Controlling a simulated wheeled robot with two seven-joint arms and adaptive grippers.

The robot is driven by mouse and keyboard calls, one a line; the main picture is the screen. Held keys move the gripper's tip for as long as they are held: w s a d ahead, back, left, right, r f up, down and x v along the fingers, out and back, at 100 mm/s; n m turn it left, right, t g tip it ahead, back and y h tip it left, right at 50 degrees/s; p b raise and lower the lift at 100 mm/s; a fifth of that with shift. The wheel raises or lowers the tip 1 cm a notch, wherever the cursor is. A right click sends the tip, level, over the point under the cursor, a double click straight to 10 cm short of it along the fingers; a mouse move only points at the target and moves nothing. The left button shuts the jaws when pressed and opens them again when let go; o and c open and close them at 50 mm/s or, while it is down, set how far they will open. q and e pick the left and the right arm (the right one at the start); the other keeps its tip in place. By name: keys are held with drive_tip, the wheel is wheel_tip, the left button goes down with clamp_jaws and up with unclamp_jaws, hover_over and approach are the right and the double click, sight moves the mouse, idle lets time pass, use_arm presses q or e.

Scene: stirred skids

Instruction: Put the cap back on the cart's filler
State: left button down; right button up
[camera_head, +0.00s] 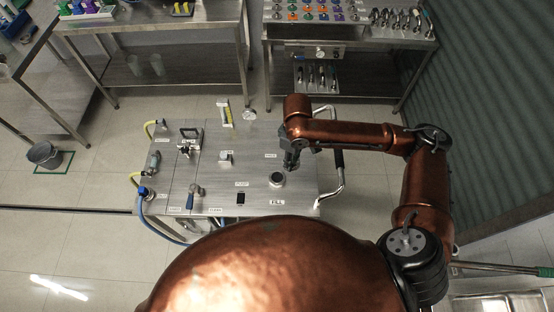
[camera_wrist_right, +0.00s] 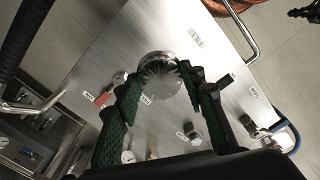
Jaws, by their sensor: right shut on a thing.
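The cart's filler (camera_head: 277,179) is a round dark opening with a pale rim on the steel cart top (camera_head: 225,170), behind the FILL label. My right gripper (camera_head: 290,165) is just behind and to the right of it, pointing down. In the right wrist view, the right gripper (camera_wrist_right: 160,82) is shut on a round, ribbed metal cap (camera_wrist_right: 158,76). In the head view the cap is mostly hidden by the fingers. My left gripper is not in view.
A bent rail (camera_head: 338,160) runs along the right side. Steel benches stand behind; a bucket (camera_head: 45,155) is at left.

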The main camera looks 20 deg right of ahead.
drive_tip(key=w+a+f+n+p, duration=0.25)
drive_tip(key=n+p, duration=0.45)
drive_tip(key=n, duration=0.6)
drive_tip(key=n+p, duration=0.7)
drive_tip(key=n, duration=1)
hover_over(277, 177)
wheel_tip(277, 177, down, 6)
wheel_tip(277, 177, down, 7)
drive_tip(key=b, duration=0.7)
drive_tip(key=shift+d, duration=0.1)
drive_tip(key=shift+r+p, duration=0.35)
drive_tip(key=shift+f+b, duration=0.4)
drive_tip(key=shift+f, duration=0.5)
drive_tip(key=o, duration=1.5)
drive_tip(key=shift+o, duration=0.2)
